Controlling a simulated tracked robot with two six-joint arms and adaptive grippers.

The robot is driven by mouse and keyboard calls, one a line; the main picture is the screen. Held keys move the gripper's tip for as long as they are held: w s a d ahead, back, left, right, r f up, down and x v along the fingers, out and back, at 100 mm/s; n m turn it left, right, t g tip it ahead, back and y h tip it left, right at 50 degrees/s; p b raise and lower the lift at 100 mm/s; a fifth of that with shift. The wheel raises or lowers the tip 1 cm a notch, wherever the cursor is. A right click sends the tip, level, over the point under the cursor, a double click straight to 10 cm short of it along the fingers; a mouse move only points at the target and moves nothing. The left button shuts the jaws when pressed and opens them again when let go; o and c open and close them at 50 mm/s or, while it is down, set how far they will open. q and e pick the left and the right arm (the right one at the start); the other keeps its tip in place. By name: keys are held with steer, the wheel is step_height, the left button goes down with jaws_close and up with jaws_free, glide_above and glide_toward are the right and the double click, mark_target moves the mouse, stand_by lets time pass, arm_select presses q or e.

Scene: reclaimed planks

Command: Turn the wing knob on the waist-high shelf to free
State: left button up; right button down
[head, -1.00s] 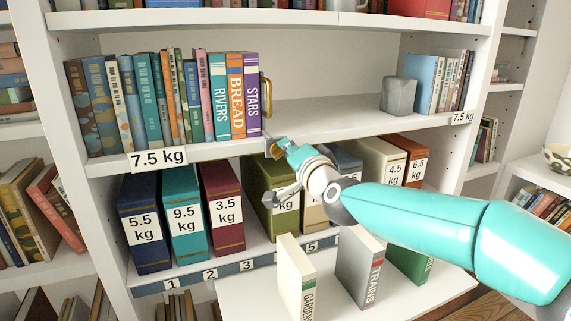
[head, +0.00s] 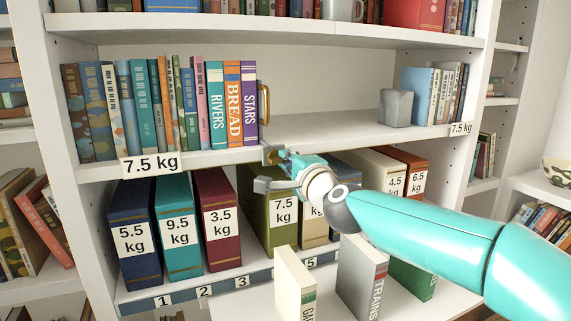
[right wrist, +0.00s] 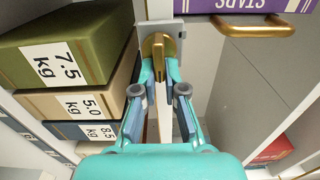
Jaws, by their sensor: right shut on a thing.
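The wing knob (right wrist: 158,47) is brass and sits on a grey plate (right wrist: 176,95) at the shelf's front edge, near the top of the right wrist view. Its wing points roughly up and down in that view. In the head view it is largely hidden by my gripper, below the purple STARS book. My right gripper (right wrist: 159,68) is shut on the wing knob, with a finger on each side. In the head view my right gripper (head: 268,170) is at the waist-high shelf's (head: 330,126) front edge. No position marking is readable. My left gripper is not in view.
The purple STARS book (head: 249,98) has a brass handle (head: 264,101) beside it. Weight-labelled boxes, including a green 7.5 kg one (head: 284,232), stand just below my gripper. A grey block (head: 396,108) stands right on the shelf, with free space left of it.

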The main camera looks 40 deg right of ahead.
steer(key=shift+f, duration=0.2)
steer(key=c, duration=1.2)
jaws_free()
steer(key=shift+c, duration=0.2)
steer(key=shift+s+r, duration=0.1)
steer(key=v, duration=1.1)
steer(key=shift+s, duration=0.35)
